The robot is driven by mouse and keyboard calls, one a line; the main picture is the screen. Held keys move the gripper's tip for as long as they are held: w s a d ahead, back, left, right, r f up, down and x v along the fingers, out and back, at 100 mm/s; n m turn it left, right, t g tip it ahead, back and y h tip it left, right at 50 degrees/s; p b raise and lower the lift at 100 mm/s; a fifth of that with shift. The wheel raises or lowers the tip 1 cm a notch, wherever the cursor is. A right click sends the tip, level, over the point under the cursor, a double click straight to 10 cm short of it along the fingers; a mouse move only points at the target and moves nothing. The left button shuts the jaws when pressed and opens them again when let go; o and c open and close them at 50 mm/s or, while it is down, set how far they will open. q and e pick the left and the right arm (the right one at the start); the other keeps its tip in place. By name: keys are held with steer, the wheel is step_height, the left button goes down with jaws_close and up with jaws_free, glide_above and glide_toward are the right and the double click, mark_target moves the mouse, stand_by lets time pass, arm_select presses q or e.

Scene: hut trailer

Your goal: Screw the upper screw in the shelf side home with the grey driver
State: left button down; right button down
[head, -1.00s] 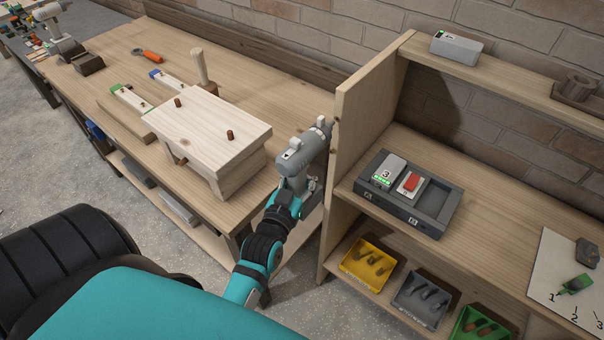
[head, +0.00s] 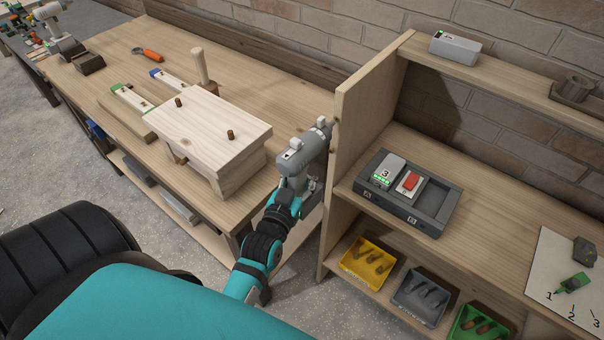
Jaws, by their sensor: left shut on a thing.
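The grey driver (head: 297,152) is held in my left gripper (head: 301,184), which is shut on its handle. The driver's nose points up and to the right, at the outer face of the shelf side (head: 358,140). Its tip is at or very close to the board; I cannot tell whether it touches. The upper screw is not visible; the driver's nose covers that spot. My right gripper is not in view.
A workbench (head: 95,80) with a wooden block assembly (head: 205,125) stands left of the driver. The shelf holds a dark charger tray (head: 400,205), with yellow (head: 352,275), grey and green bins below. A grey box (head: 455,47) sits on the top shelf.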

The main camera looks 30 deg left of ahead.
arm_select(q)
steer(key=shift+w+r, duration=0.2)
steer(key=shift+w, duration=0.5)
steer(key=shift+w+r, duration=0.15)
steer(key=shift+w, duration=0.05)
stand_by(0.8)
steer(key=shift+s+p, duration=0.1)
steer(key=shift+p, duration=0.25)
steer(key=shift+s+p, duration=0.35)
steer(key=shift+s, duration=0.15)
steer(key=shift+s+a+p, duration=0.15)
steer(key=shift+s+p, duration=0.15)
steer(key=shift+s, duration=0.65)
steer(key=s+a+p, duration=0.1)
steer(key=s+a, duration=0.2)
steer(key=a, duration=0.4)
steer(key=shift+s+f, duration=0.15)
steer(key=shift+f, duration=0.05)
